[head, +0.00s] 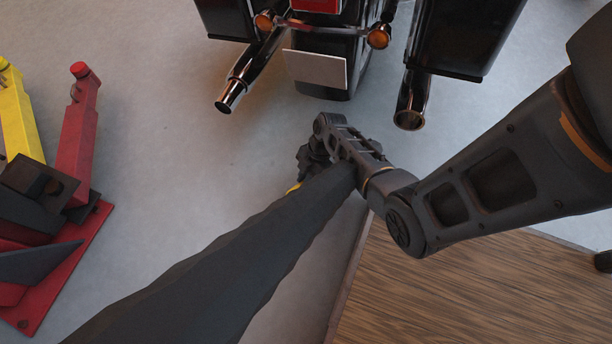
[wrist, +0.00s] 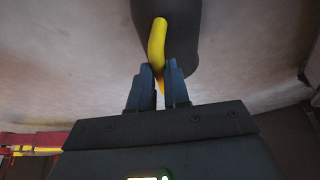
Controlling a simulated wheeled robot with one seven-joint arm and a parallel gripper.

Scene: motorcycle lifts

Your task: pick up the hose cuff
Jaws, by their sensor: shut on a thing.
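The hose cuff shows in the wrist view as a dark grey rounded body (wrist: 183,45) with a curved yellow handle (wrist: 157,42) in front of it. My gripper (wrist: 160,72) is shut on the yellow handle, with one blue-grey finger on each side. In the head view my gripper (head: 306,165) is in the middle, largely hidden by my wrist and a long dark hose (head: 215,255). Only a sliver of yellow (head: 293,188) shows there. The hose runs from the lower left up to the gripper. Most of the cuff is hidden in the head view.
A motorcycle's rear (head: 322,60) is at the top, with a left exhaust pipe (head: 240,83) and a right exhaust pipe (head: 411,105). A red and yellow lift (head: 82,125) stands at the left. A wooden surface (head: 450,290) is at lower right. Grey floor (head: 170,130) between is clear.

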